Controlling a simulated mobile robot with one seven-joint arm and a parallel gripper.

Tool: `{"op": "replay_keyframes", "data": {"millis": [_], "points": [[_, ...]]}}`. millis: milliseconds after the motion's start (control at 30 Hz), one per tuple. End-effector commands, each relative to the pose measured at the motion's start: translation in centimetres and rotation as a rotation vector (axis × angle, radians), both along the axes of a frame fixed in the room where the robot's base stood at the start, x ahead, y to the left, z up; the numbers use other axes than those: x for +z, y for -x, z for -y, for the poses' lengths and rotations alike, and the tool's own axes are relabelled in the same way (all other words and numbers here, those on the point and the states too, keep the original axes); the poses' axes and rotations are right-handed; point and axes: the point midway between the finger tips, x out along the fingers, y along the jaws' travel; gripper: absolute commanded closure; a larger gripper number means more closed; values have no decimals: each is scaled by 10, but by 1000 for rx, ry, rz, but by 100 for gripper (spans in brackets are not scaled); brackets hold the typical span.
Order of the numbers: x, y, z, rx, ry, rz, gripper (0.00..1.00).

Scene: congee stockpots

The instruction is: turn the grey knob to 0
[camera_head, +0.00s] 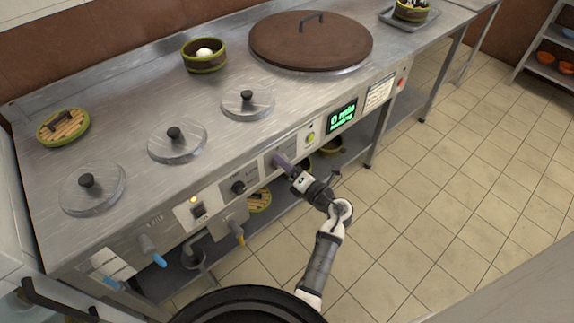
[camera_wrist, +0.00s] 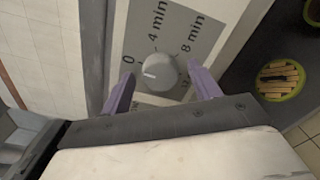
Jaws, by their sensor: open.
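The grey knob (camera_wrist: 156,72) is round and sits on a grey dial plate (camera_wrist: 138,30) marked 0, 4 min and 8 min, with a further mark partly hidden at lower right. Its white pointer line faces left in the wrist view, just below the direction of the 0. My gripper (camera_wrist: 161,71) is open, its purple fingers on either side of the knob with a visible gap to each. In the head view my gripper (camera_head: 281,160) is at the front panel and hides the knob.
A black knob (camera_head: 238,187) is left of my gripper on the panel. A blue-handled tap (camera_head: 152,250) is further left. The tiled floor (camera_head: 430,200) in front is clear.

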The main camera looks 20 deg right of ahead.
Motion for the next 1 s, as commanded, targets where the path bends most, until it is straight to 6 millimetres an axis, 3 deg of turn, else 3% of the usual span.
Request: {"op": "replay_keyframes", "data": {"millis": [167,267,700,1000], "points": [[-1,8,4,-2,-1,0,38],[-1,23,9,-3,0,-1,38],[-1,111,40,-3,0,-1,38],[0,130,47,0,0,0,38]]}}
